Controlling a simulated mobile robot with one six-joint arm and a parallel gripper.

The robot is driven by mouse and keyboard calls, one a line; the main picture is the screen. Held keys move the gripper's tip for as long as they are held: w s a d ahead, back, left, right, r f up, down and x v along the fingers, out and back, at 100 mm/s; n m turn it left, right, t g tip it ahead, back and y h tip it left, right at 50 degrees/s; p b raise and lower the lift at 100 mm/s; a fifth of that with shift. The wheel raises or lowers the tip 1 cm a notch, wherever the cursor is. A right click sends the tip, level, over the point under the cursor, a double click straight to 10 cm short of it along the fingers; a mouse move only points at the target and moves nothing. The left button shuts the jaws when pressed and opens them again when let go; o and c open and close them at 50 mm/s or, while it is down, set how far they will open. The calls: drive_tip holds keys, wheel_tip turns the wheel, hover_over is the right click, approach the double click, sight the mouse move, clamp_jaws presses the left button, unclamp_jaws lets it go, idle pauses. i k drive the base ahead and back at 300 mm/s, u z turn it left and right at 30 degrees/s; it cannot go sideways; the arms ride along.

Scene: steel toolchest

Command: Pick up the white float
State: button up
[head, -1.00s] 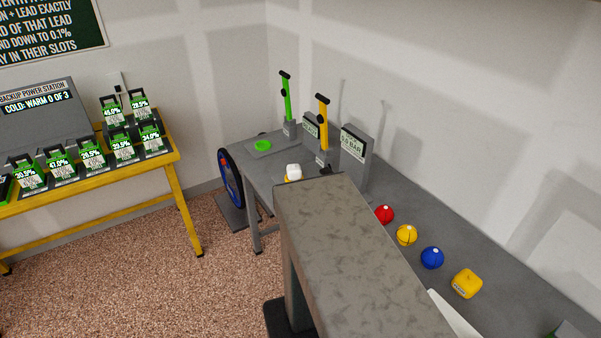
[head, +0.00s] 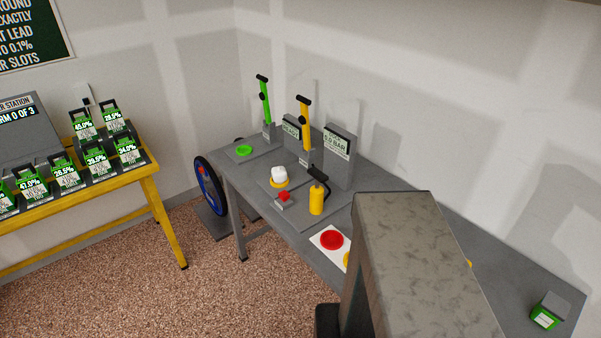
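The white float (head: 279,173) is a small rounded white block. It sits on a yellow ring (head: 271,183) on a grey plate near the far end of the grey bench. It looks upright and uncovered. My gripper is not in view, so its distance from the float and whether it is open or shut do not show.
A yellow cylinder (head: 316,200) with a black handle and a red button box (head: 283,199) stand just in front of the float. Behind are a yellow lever (head: 305,125), a green lever (head: 265,105) and a grey gauge box (head: 338,155). A grey part of mine blocks the bench's middle.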

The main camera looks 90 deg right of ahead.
sight(279, 175)
drive_tip(key=z, duration=0.75)
drive_tip(key=i, duration=0.55)
drive_tip(key=k, duration=0.6)
drive_tip(key=u, duration=0.05)
